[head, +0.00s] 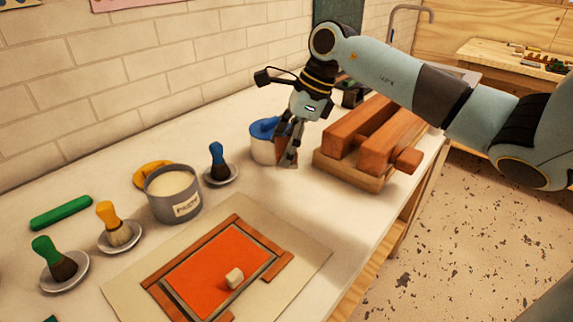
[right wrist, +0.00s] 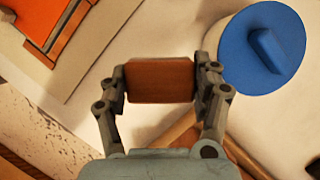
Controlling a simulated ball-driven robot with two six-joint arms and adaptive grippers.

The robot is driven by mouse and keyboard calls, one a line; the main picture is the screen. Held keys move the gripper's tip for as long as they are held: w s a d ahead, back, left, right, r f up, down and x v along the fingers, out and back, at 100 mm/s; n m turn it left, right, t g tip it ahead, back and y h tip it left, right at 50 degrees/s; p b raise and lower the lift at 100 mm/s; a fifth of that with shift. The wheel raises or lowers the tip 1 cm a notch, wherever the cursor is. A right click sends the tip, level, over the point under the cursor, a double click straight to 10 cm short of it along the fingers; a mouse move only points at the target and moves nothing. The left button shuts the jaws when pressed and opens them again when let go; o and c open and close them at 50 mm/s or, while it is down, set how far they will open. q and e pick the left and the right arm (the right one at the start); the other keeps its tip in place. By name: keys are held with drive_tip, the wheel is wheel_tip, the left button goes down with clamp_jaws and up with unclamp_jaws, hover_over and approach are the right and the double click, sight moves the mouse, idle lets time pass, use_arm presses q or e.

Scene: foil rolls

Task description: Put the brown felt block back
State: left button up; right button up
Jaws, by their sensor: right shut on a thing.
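The brown felt block (right wrist: 160,80) is between the two fingers of my right gripper (right wrist: 160,84), which is shut on it from both ends. In the head view the block (head: 281,143) is partly hidden by the fingers of my right gripper (head: 287,158). It is just right of the white pot with a blue lid (head: 263,150), low over the table or touching it; I cannot tell which. My left gripper is not in view.
A wooden press with reddish beams (head: 350,179) stands close on the right. A framed orange panel (head: 215,262) with a small cream block (head: 234,278) lies in front. A grey paste tin (head: 172,208) and brushes in dishes (head: 220,175) stand left. Bare table lies between.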

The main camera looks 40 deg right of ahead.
sight(278, 184)
wheel_tip(278, 184, down, 2)
drive_tip(key=shift+f, duration=0.2)
wheel_tip(278, 184, down, 3)
drive_tip(key=shift+f+p, duration=0.15)
drive_tip(key=shift+p, duration=0.2)
drive_tip(key=shift+w+f, duration=0.1)
drive_tip(key=shift+f, duration=0.35)
drive_tip(key=o, duration=1.1)
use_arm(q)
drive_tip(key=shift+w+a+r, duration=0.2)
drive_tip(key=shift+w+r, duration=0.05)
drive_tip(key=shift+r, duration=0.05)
use_arm(e)
drive_tip(key=shift+o, duration=0.2)
drive_tip(key=shift+r, duration=0.35)
use_arm(q)
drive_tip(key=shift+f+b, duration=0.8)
drive_tip(key=shift+b, duration=0.15)
use_arm(e)
drive_tip(key=v, duration=1.1)
drive_tip(key=shift+r, duration=0.35)
